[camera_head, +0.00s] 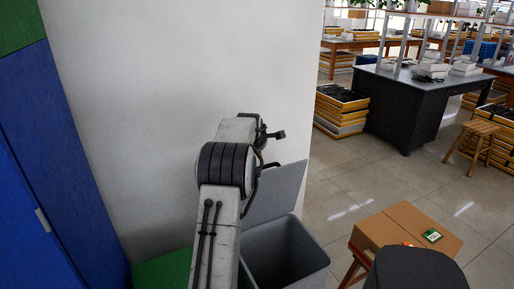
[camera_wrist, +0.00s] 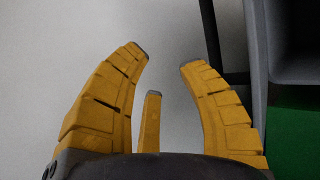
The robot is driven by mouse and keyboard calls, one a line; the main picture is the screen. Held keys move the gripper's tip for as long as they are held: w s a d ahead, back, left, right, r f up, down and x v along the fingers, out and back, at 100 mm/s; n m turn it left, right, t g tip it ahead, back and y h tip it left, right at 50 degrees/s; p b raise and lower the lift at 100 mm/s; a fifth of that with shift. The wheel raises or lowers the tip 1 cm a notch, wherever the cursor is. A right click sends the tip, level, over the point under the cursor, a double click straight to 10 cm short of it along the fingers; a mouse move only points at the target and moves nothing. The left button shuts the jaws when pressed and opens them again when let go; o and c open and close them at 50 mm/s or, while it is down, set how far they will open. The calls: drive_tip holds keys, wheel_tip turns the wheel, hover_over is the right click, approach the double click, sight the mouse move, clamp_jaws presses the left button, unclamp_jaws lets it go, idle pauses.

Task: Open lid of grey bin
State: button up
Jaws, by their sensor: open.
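The grey bin (camera_head: 290,257) stands on the floor at the lower middle of the head view, partly hidden by my arm. Its grey lid (camera_head: 278,190) is raised, standing steeply tilted at the back of the bin, and the dark inside shows. My gripper's yellow fingers (camera_wrist: 164,62) are spread open in the wrist view with nothing held between them. A pale plain surface lies behind them. A dark grey edge and panel (camera_wrist: 292,40), which look like part of the bin, are at the upper right, apart from the fingers. The fingers cannot be made out in the head view.
A white wall (camera_head: 140,100) stands behind my arm, with a blue cabinet (camera_head: 70,150) at left. A wooden stool with a brown box (camera_head: 405,228) and a dark rounded object (camera_head: 415,270) are right of the bin. Open tiled floor lies beyond.

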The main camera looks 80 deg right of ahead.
drive_tip(key=shift+a+r, duration=0.1)
idle(0.3)
drive_tip(key=v, duration=1.1)
drive_tip(key=shift+a+r, duration=0.25)
